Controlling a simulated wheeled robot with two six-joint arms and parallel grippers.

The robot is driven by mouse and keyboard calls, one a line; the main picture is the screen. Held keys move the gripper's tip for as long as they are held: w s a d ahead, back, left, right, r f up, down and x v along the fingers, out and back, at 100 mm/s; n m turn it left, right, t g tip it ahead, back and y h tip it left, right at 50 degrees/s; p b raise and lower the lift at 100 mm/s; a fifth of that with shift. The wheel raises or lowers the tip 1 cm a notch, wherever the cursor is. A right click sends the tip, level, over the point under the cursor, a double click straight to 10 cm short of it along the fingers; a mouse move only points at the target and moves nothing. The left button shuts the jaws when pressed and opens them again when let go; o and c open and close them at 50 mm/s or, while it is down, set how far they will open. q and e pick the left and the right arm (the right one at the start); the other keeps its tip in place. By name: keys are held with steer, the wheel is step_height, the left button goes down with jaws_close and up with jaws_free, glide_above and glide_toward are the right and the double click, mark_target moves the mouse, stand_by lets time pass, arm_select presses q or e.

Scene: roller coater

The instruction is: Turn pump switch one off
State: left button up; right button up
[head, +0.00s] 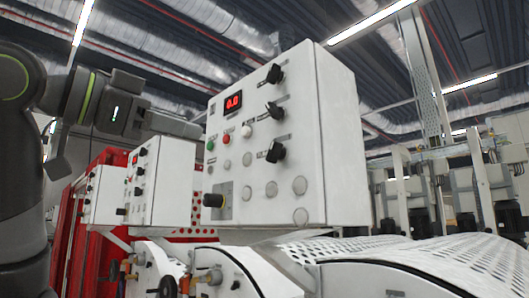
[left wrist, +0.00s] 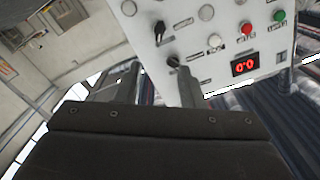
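A white control box (head: 320,140) stands in the middle of the head view. Its face carries three black rotary switches: an upper one (head: 274,73), a middle one (head: 274,109) and a lower one (head: 275,151). Their labels are too small to read, so I cannot tell which is pump switch one. My left gripper (head: 185,128) is left of the face in the head view, apart from the switches. In the left wrist view its fingers (left wrist: 146,86) are spread and empty. Two switches (left wrist: 160,32) (left wrist: 173,62) show beyond them there, upside down. My right gripper is out of view.
Smaller boxes (head: 163,182) stand behind at left. White perforated covers (head: 430,255) lie below right.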

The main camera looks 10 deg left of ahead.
mark_target(270, 150)
arm_select(q)
steer(key=p+x, duration=0.6)
steer(key=x, duration=1.1)
steer(key=shift+w+d, duration=0.1)
steer(key=shift+d, duration=0.1)
steer(key=shift+c, duration=0.3)
jaws_close()
